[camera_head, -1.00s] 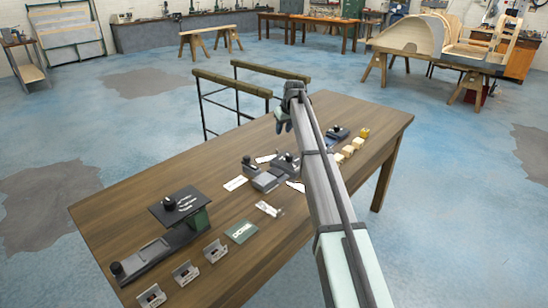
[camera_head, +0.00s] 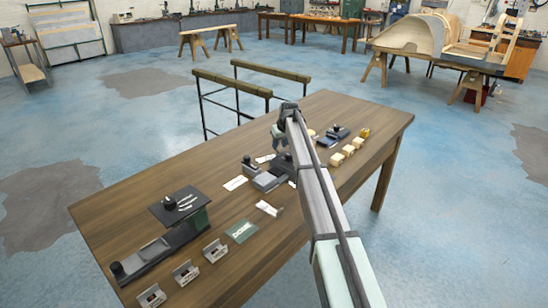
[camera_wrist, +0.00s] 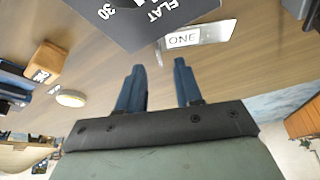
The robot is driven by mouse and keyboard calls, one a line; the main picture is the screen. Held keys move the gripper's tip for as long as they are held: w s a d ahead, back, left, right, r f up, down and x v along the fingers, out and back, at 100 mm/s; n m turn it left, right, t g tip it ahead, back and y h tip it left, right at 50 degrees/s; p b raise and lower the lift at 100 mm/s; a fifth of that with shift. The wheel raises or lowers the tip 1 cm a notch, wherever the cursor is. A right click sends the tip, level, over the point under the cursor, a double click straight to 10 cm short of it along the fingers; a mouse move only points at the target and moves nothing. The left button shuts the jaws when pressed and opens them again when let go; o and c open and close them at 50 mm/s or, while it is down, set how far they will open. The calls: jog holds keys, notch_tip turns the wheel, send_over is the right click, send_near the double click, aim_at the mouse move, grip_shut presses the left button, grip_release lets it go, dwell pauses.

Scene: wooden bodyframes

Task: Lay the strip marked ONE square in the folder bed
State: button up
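The strip marked ONE (camera_wrist: 198,38) is a pale metallic plate lying on the wooden table in the wrist view, beside a dark plate (camera_wrist: 150,18) marked FLAT and 30. My gripper (camera_wrist: 160,66) is open and empty, its two blue fingers apart and pointing toward the strip, which shows beyond the right fingertip. In the head view my gripper (camera_head: 278,143) hangs over the table close to a grey device with a black knob (camera_head: 268,180), seemingly the folder; my arm hides part of it. A pale strip (camera_head: 265,158) shows beside it; its lettering is unreadable there.
Other pale strips (camera_head: 235,183) lie nearby. A green DONE plate (camera_head: 242,231), several grey holders (camera_head: 186,272) and a long dark device (camera_head: 160,248) stand toward the left. Wooden blocks (camera_head: 348,150) and a dark tool (camera_head: 334,135) are to the right.

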aim_at(272, 155)
jog(key=x, duration=0.3)
jog(key=shift+w+f, duration=0.1)
jog(key=shift+f, duration=0.25)
grip_shut()
